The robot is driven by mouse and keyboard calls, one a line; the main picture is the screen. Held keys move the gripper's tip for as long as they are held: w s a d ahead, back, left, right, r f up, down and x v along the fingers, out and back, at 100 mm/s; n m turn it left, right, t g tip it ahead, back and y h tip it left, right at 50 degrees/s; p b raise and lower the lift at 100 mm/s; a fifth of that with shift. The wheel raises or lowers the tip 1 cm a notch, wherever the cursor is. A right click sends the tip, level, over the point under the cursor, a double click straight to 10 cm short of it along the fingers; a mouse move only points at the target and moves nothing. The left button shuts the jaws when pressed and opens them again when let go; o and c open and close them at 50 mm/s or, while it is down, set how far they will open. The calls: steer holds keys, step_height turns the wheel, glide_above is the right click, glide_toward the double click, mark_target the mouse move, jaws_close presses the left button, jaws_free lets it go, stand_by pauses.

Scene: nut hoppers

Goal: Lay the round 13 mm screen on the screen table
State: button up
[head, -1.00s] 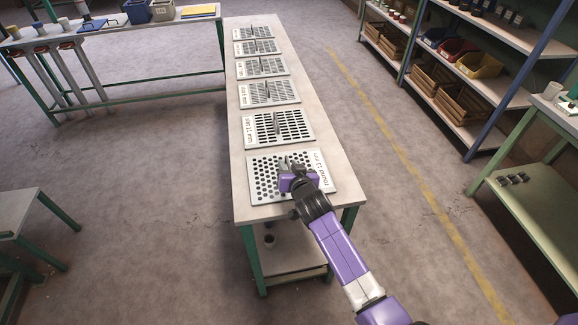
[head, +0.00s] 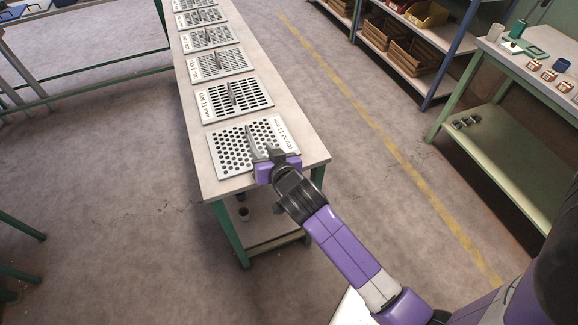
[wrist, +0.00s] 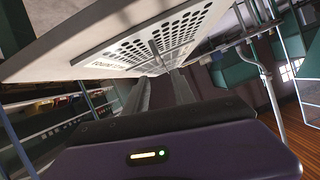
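The round 13 mm screen (head: 232,150) is a pale perforated plate with round holes and an upright grip fin. It lies at the near end of a long light-topped table (head: 315,155); its printed label is at its right edge. In the wrist view the screen (wrist: 125,50) shows from low down, with its fin (wrist: 154,50) standing out. My gripper (head: 262,152) is over the near right part of the screen, at the fin. In the wrist view my gripper's fingers (wrist: 160,75) are apart, with the fin's end near the gap. Contact with the fin cannot be told.
More screens with fins lie in a row behind it, the nearest being a slotted 11 mm one (head: 238,98). A green-framed bench (head: 520,70) with small items stands at right, before shelves with crates (head: 410,60). Grey floor (head: 390,200) is free between.

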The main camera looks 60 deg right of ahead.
steer(key=s+a+n+t+y, duration=0.2)
steer(key=s+a+n+y, duration=0.25)
steer(key=s+a, duration=1)
steer(key=s+a+r+n+y, duration=0.1)
steer(key=s+a+r+n, duration=0.1)
steer(key=s+r, duration=0.3)
steer(key=s+a+r+n+t+y, duration=0.1)
steer(key=s+r, duration=0.4)
steer(key=s, duration=0.6)
steer(key=shift+s+a+n, duration=0.15)
steer(key=shift+a+n, duration=0.3)
steer(key=shift+a, duration=0.4)
